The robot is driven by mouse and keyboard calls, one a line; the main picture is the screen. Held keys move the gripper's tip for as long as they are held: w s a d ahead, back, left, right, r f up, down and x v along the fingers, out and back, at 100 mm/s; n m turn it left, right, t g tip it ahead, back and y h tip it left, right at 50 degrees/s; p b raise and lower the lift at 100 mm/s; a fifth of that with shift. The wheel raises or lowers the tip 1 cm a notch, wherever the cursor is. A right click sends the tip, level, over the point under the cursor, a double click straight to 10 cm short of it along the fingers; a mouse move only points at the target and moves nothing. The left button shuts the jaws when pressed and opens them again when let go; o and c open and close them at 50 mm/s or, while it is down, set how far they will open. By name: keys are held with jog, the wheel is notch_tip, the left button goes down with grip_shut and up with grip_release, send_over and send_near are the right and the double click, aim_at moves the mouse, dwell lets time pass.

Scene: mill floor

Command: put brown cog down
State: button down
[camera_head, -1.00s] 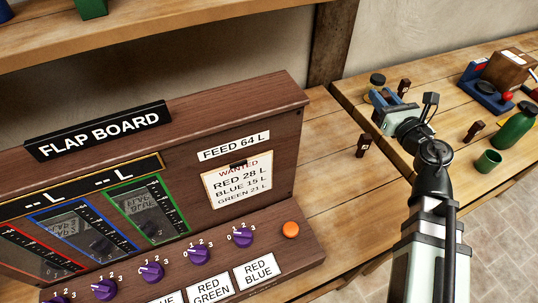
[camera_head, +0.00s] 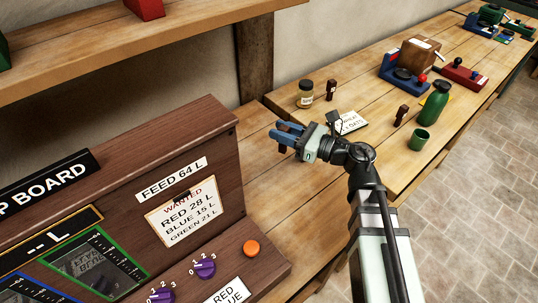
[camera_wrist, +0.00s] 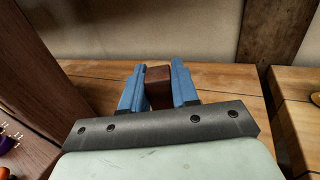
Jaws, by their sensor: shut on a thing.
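My gripper (camera_head: 284,138) has its blue fingers over the wooden bench, just right of the flap board cabinet. In the wrist view my gripper (camera_wrist: 158,92) is shut on a small reddish-brown block, the brown cog (camera_wrist: 158,86), which sits between the two blue fingers. Its top and near face show; its lower end is hidden behind the gripper's dark bar. In the head view the fingers mostly cover it. I cannot tell whether it touches the bench top.
The flap board cabinet (camera_head: 128,200) stands close on the left. Two similar brown pegs stand on the bench, one (camera_head: 331,91) behind and one (camera_head: 402,115) to the right. A jar (camera_head: 306,94), a paper card (camera_head: 350,123), a green bottle (camera_head: 434,104) and a green cup (camera_head: 420,139) are nearby.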

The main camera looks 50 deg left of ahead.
aim_at(282, 151)
jog(key=shift+f, duration=4.2)
jog(key=shift+f, duration=0.1)
jog(key=c, duration=0.8)
grip_release()
jog(key=shift+c, duration=0.2)
jog(key=v, duration=1.2)
